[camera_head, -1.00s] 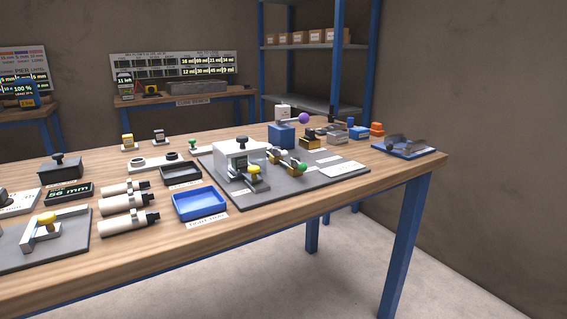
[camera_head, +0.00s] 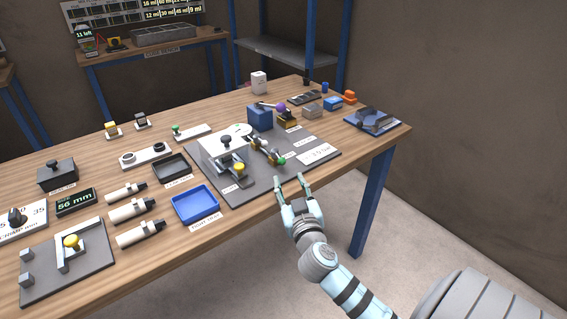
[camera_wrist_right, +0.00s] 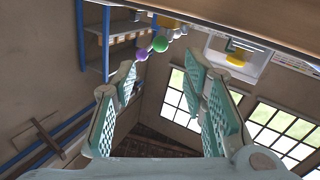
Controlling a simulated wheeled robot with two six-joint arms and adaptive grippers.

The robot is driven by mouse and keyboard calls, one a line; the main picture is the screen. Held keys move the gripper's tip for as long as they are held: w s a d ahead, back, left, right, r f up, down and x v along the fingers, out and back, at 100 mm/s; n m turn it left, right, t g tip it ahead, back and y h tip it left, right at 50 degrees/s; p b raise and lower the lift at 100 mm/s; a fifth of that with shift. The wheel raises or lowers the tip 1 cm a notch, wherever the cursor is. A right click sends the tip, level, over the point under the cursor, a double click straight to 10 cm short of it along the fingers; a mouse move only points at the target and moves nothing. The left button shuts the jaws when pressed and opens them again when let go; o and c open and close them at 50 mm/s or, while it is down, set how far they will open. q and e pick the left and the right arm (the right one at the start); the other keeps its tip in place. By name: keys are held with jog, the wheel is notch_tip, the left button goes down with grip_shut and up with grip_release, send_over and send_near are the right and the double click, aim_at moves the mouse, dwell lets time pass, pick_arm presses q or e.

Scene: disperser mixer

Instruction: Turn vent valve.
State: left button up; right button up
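A dark grey board (camera_head: 222,196) on the wooden bench carries a white housing (camera_head: 222,150) and a brass fitting whose lever ends in a green ball (camera_head: 281,160). A yellow knob (camera_head: 239,167) stands beside it, and a purple ball (camera_head: 281,106) is on a lever at the blue box. I cannot read which is the vent valve. My right gripper (camera_head: 290,184) is open and empty off the bench's front edge, just in front of and below the green ball. In the right wrist view, the green ball (camera_wrist_right: 160,43) and purple ball (camera_wrist_right: 141,54) show beyond the open fingers. My left gripper is not in view.
A blue tray (camera_head: 196,204) and several pale cylinders lie left of the board. A blue plate (camera_head: 372,121) with parts is at the right corner. A bench leg (camera_head: 371,200) stands right of my arm. Open floor lies before the bench.

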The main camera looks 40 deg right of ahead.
aim_at(282, 164)
jog(key=x, duration=0.8)
jog(key=shift+w, duration=0.1)
grip_shut()
jog(key=shift+s+d+f+n+t+y+b, duration=0.15)
jog(key=shift+d+n+t+y, duration=0.25)
jog(key=shift+n+y, duration=0.5)
jog(key=shift+s+d+r+n+t+y+b, duration=0.1)
jog(key=shift+d+n+t+y+b, duration=0.35)
jog(key=shift+y, duration=0.65)
grip_release()
